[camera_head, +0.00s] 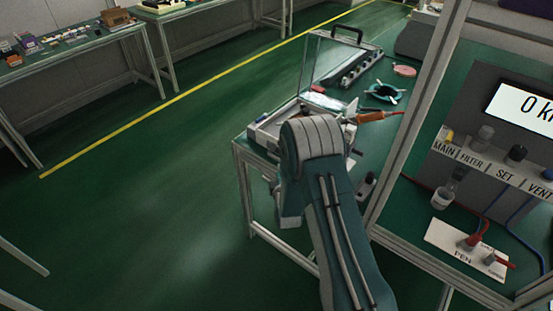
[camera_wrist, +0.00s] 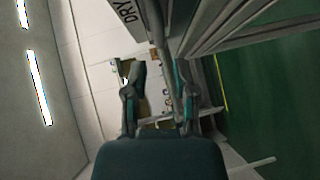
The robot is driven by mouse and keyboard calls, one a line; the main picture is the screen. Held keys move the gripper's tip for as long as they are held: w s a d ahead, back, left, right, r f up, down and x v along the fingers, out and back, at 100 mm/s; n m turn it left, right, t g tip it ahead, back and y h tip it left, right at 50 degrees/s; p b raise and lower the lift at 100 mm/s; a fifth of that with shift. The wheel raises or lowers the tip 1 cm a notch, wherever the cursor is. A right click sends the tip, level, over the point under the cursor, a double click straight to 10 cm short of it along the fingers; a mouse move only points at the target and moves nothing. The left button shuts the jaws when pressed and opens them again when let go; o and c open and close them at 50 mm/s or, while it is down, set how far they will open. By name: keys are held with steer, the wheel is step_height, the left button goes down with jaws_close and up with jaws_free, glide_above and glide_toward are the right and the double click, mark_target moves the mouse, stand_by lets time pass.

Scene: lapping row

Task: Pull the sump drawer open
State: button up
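In the head view my arm reaches forward to the near end of a green-topped bench (camera_head: 372,150), and it hides the gripper there. In the wrist view my gripper (camera_wrist: 160,78) shows two dark fingers standing apart, with nothing seen held between them. A grey panel edge with a "DRY" label (camera_wrist: 128,12) lies beyond the fingers at the top. I cannot pick out the sump drawer or its handle for certain in either view. A pale tray-like unit (camera_head: 262,136) sits at the bench's left end, partly behind my arm.
A metal-framed station with a labelled panel (camera_head: 490,165) stands close at right. Green floor (camera_head: 150,215) is free at left.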

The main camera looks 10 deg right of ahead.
mark_target(276, 157)
steer(key=w, duration=0.5)
steer(key=w+f, duration=0.1)
steer(key=w, duration=0.2)
steer(key=shift+d+f, duration=0.1)
steer(key=shift+d, duration=0.1)
steer(key=shift+s, duration=0.1)
jaws_close()
